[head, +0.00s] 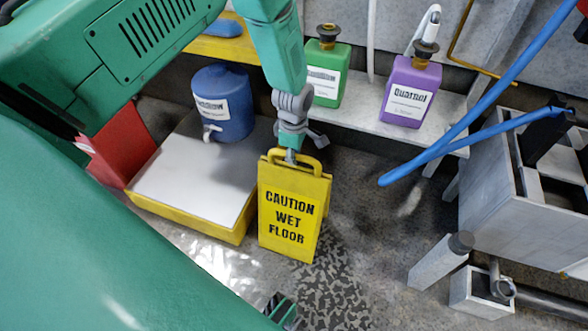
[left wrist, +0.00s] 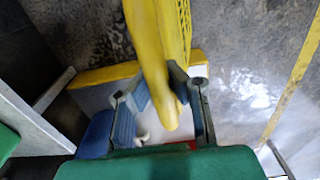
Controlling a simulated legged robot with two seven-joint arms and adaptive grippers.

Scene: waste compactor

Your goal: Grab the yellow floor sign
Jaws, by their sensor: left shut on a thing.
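The yellow floor sign (head: 289,208) reads "CAUTION WET FLOOR" and hangs or stands upright in the middle of the head view, in front of the yellow-edged platform. My left gripper (head: 291,152) is at the sign's top handle, coming down from above. In the left wrist view my left gripper (left wrist: 158,112) has its fingers closed around the yellow handle of the sign (left wrist: 150,50). Whether the sign's foot touches the floor is hard to tell.
A platform with yellow sides (head: 185,215) and a white top lies left of the sign, with a blue container (head: 224,105) behind it. Green (head: 327,72) and purple (head: 409,92) jugs stand on a shelf. A blue hose (head: 460,137) and a grey metal frame (head: 500,190) are at right.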

